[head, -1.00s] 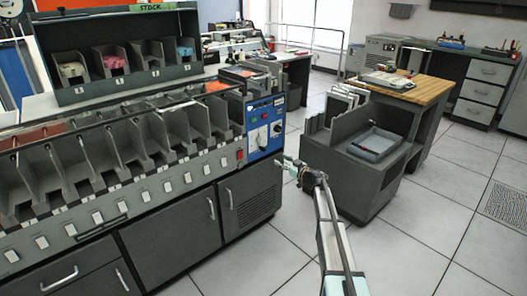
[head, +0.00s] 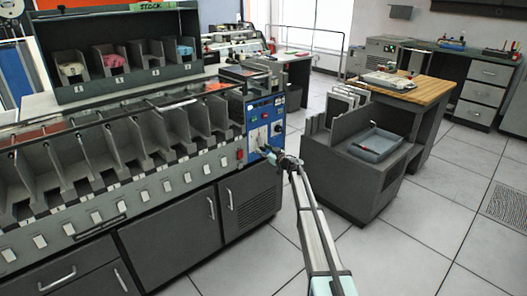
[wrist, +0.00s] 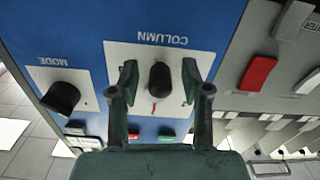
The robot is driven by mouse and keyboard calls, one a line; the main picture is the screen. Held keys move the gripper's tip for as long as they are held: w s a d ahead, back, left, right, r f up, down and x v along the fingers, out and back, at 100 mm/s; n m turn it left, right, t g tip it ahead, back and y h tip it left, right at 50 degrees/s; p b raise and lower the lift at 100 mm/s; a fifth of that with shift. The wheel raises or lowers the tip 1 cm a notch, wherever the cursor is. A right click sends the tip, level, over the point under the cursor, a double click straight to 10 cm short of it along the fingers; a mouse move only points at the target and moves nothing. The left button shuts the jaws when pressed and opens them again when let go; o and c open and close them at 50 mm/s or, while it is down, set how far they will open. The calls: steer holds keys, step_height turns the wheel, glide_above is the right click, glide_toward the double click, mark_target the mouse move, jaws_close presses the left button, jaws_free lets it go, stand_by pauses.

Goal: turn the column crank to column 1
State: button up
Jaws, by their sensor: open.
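The column crank is a black knob (wrist: 160,76) on a white plate marked COLUMN, upside down in the wrist view, with a red mark beside it. My gripper (wrist: 158,85) is open, with one finger on each side of the knob and a gap to each. In the head view, my gripper (head: 272,157) is at the blue control panel (head: 266,110) on the sorter's right end; the crank is hard to make out there. Whether the fingertips reach past the knob's face is unclear, as is the column number it points to.
A second black knob, marked MODE (wrist: 61,97), sits beside the crank on the same panel. A red switch (wrist: 257,74) is on the grey front nearby. A grey cart (head: 345,185) stands to the right of my arm, with open floor in front.

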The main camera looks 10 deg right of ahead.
jaws_close()
